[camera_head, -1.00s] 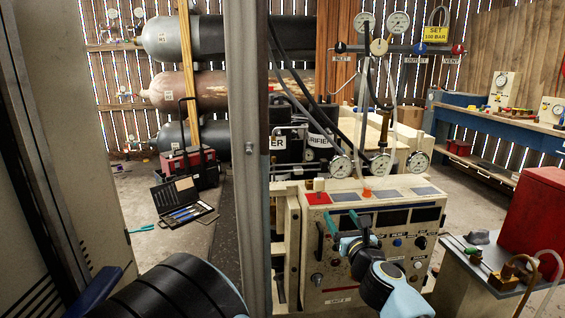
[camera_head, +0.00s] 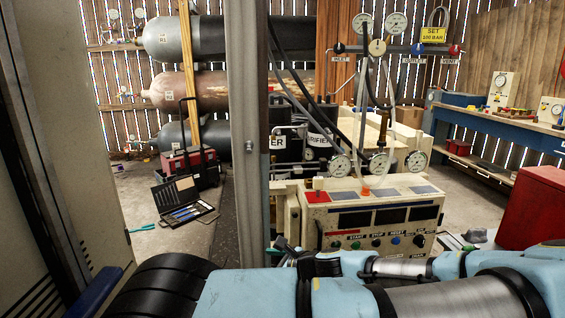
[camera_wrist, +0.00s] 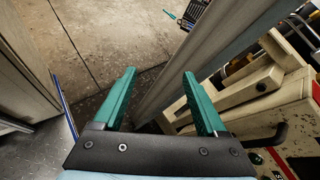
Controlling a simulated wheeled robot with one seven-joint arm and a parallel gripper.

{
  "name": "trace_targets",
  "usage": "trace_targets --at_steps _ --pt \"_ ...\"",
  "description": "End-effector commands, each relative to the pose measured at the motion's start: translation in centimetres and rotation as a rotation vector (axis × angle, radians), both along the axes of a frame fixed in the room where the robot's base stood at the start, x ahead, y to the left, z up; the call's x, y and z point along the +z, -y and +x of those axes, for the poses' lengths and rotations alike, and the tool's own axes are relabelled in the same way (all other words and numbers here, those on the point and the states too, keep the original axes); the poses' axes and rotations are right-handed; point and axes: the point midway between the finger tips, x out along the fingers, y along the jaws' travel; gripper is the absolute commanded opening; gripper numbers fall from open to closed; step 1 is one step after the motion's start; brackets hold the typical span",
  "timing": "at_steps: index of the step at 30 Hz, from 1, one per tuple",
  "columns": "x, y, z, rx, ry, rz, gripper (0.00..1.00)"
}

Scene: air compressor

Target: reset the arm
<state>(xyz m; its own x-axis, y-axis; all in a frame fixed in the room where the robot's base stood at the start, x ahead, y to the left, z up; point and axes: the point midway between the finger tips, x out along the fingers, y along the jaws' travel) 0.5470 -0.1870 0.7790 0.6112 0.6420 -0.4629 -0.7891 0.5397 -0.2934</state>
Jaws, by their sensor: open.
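My gripper (camera_wrist: 157,76) is open in the wrist view, with its two teal fingers apart and nothing between them. Beyond the fingers are the concrete floor and a grey upright post (camera_wrist: 235,50). The cream compressor panel (camera_wrist: 285,125) is close on the right, with a dark handle near the right finger. In the head view my arm lies across the bottom of the picture, in front of the compressor panel (camera_head: 375,217). Its lower part is hidden by the arm. The gripper is mostly hidden there, around the post's foot.
The grey post (camera_head: 248,140) stands between the compressor and the open floor on the left. An open tool case (camera_head: 184,212) lies on that floor. A red box (camera_head: 535,210) is at the right. Gauges and hoses rise above the panel.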

Motion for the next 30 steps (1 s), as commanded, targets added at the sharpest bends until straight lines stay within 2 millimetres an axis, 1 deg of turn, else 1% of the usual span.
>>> trace_targets --at_steps 1,3,6,10,12,14,17,20,22,26,30 --pt "-1.1 -1.4 -1.4 0.108 -0.027 -0.08 0.74" --pt "-2.4 -2.6 -3.3 0.242 -0.053 -0.173 0.74" --pt "-3.5 -3.3 -5.8 0.427 -0.08 -0.304 0.74" --pt "-3.9 -2.9 -8.4 0.653 -0.099 -0.47 0.74" --pt "-3.6 -2.4 -9.4 0.768 -0.101 -0.557 0.74" --pt "-3.1 -1.8 -10.0 0.859 -0.098 -0.633 0.74" --pt "-1.6 -0.8 -10.5 1.005 -0.085 -0.753 0.74" --pt "0.5 0.0 -10.5 1.138 -0.058 -0.87 0.74" --pt "2.3 0.4 -10.2 1.221 -0.032 -0.951 0.74" --pt "6.1 0.4 -9.5 1.36 0.036 -1.092 0.74" --pt "10.3 -0.4 -8.9 1.478 0.133 -1.222 0.74"
